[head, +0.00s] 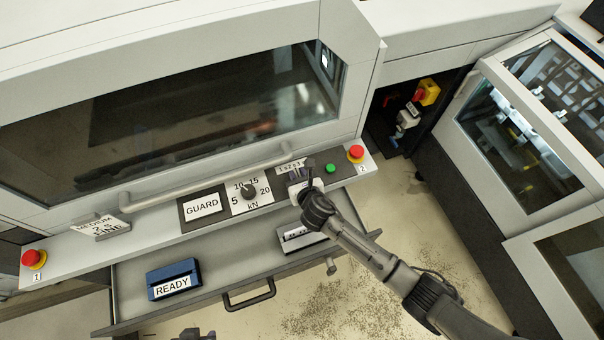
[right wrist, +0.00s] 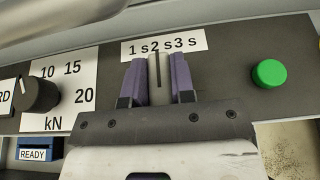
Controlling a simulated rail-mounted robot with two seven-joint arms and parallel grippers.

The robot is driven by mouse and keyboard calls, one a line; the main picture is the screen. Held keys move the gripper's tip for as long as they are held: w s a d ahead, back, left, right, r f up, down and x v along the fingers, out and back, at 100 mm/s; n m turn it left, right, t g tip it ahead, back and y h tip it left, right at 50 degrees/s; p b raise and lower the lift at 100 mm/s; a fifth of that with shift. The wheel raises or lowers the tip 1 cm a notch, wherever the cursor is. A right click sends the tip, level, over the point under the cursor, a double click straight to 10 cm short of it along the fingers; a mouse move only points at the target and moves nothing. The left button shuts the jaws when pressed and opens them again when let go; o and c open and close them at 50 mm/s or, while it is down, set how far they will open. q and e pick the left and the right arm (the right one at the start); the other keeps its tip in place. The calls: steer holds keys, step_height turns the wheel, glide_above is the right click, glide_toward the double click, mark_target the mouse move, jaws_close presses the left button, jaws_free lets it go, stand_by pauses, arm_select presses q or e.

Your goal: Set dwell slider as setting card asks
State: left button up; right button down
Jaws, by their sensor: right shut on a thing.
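The dwell slider (right wrist: 157,76) is a small grey knob with a dark line on it. It stands below a white scale (right wrist: 163,46) reading 1 s, 2 s, 3 s, its line under about the 2 s mark. My right gripper (right wrist: 158,82), with purple-grey fingers, is shut on the knob, one finger on each side. In the head view my right gripper (head: 305,178) hides most of the slider. The setting card (head: 102,228) stands at the left of the panel and reads MEDIUM and 2 s. Dark parts at the bottom edge may be my left gripper (head: 193,335), mostly cut off.
Left of the slider is a kN dial (head: 249,192) and a GUARD label (head: 203,205). A green button (head: 330,168) and a red stop button (head: 356,153) sit to the right. Below, an open drawer (head: 225,262) holds a blue READY block (head: 173,279) and a grey block (head: 298,238).

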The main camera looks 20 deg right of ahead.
steer(key=shift+d, duration=0.2)
steer(key=shift+a, duration=0.1)
steer(key=c, duration=1.4)
jaws_free()
steer(key=o, duration=0.4)
steer(key=shift+a, duration=0.1)
steer(key=shift+o, duration=0.2)
steer(key=v, duration=1.3)
steer(key=shift+s, duration=0.4)
steer(key=shift+r, duration=0.15)
